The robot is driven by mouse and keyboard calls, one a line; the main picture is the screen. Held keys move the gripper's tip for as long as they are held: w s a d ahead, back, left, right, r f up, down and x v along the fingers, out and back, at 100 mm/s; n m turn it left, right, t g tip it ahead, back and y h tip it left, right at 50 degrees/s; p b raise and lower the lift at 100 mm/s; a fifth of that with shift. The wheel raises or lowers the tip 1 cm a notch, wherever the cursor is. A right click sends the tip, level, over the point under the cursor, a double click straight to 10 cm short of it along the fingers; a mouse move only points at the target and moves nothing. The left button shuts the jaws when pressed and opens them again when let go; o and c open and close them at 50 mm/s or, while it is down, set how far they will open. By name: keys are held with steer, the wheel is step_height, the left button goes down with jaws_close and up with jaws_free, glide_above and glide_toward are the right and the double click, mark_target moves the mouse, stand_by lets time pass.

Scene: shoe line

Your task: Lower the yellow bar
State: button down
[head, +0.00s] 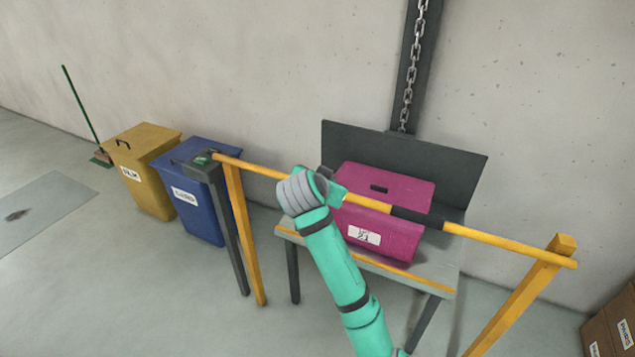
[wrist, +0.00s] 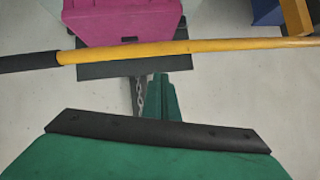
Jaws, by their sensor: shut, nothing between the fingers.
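The yellow bar (head: 510,247) spans in front of the pink case, nearly level, from a dark post at the left to a yellow post (head: 517,301) at the right. Its right end meets the top of that post in the picture. A black sleeve (head: 409,215) wraps its middle. In the wrist view the bar (wrist: 200,46) crosses the top, with the sleeve (wrist: 28,62) at the left. My gripper (head: 332,186) is shut and empty. It overlaps the bar left of the sleeve and hides part of it; the wrist view (wrist: 163,98) shows a gap between them.
A pink case (head: 385,184) sits on a grey bench (head: 440,276) behind the bar. A chain (head: 409,85) hangs above on a dark column. Blue (head: 205,205) and yellow (head: 150,185) bins stand left. Cardboard boxes (head: 607,325) are at the lower right. The left floor is mostly clear.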

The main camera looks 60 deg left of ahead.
steer(key=v, duration=0.9)
steer(key=shift+a+r, duration=0.15)
steer(key=shift+r, duration=0.1)
steer(key=w+d+f+m+y, duration=0.1)
steer(key=w+d+f, duration=0.2)
steer(key=d+f, duration=0.35)
steer(key=w+d+f+m+y, duration=0.1)
steer(key=w+d+f, duration=0.2)
steer(key=f, duration=0.7)
steer(key=d+f+m+t+h, duration=0.1)
steer(key=d+f+m+t, duration=0.1)
steer(key=d+f, duration=0.45)
steer(key=d+f+m+t+h, duration=0.15)
steer(key=d+f, duration=0.25)
steer(key=d, duration=0.6)
steer(key=s+d+f+m+t+h, duration=0.1)
steer(key=s+d+f+h, duration=0.1)
steer(key=s+d, duration=0.5)
steer(key=s+d+f+t+h, duration=0.2)
steer(key=s+d+f, duration=0.1)
steer(key=d, duration=0.8)
steer(key=s+d+r+h, duration=0.3)
steer(key=s+d+h, duration=0.1)
steer(key=s+d, duration=0.7)
steer(key=shift+s+d+r+t, duration=0.25)
steer(key=shift+s+r+t, duration=0.2)
steer(key=shift+s, duration=0.35)
